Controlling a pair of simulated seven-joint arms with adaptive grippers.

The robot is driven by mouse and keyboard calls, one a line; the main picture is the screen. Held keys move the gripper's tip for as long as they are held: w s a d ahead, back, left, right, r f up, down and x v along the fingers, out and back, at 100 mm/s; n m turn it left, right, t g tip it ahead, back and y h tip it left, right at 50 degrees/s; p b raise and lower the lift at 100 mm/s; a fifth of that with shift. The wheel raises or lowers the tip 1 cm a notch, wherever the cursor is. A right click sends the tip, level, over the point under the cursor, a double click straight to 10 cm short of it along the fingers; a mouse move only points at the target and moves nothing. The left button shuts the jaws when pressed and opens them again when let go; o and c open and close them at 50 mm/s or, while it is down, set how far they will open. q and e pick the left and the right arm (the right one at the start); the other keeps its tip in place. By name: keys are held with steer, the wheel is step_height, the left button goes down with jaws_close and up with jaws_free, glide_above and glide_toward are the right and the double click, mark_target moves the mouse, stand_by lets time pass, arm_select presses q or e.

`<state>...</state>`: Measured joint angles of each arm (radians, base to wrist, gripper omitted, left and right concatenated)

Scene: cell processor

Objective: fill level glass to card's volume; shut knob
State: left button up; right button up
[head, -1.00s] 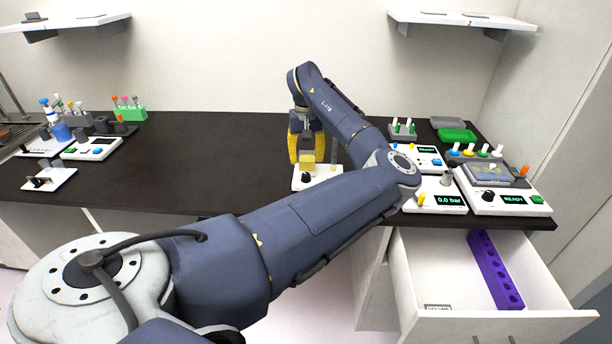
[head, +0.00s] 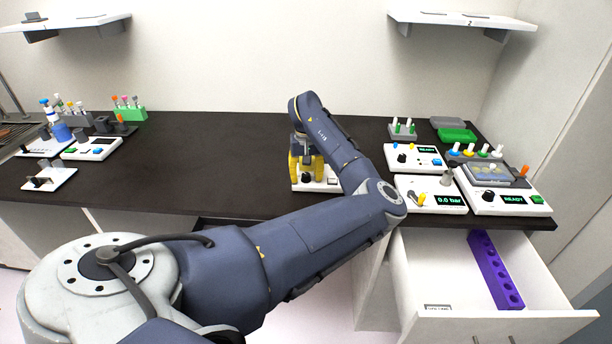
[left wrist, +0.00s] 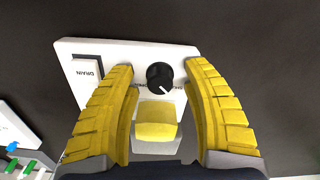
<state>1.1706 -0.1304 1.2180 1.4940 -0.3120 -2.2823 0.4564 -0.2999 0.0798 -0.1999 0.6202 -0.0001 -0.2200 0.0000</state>
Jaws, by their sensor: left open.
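A white device with a black knob (left wrist: 160,76) and a DRAIN button (left wrist: 86,70) stands on the dark bench. In the head view the device (head: 332,182) is partly hidden behind my left gripper (head: 307,176). In the left wrist view my left gripper (left wrist: 160,68) is open, its yellow fingers on either side of the knob, with gaps visible. A yellow block-like part (left wrist: 156,122), perhaps the level glass, lies between the fingers; its fill level cannot be read. A card marked VOLUME (head: 438,307) lies in the open drawer, its number unreadable. My right gripper is not in view.
The open drawer (head: 420,262) holds a purple rack (head: 494,270). A pressure device (head: 430,196) reading 0.0 bar and other instruments crowd the bench's right end. Tube racks and devices stand at the left. The bench (head: 210,160) between is clear.

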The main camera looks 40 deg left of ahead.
arm_select(q)
steer(key=shift+c, duration=0.5)
jaws_close()
steer(key=shift+m, duration=2.4)
steer(key=shift+o, duration=0.5)
jaws_free()
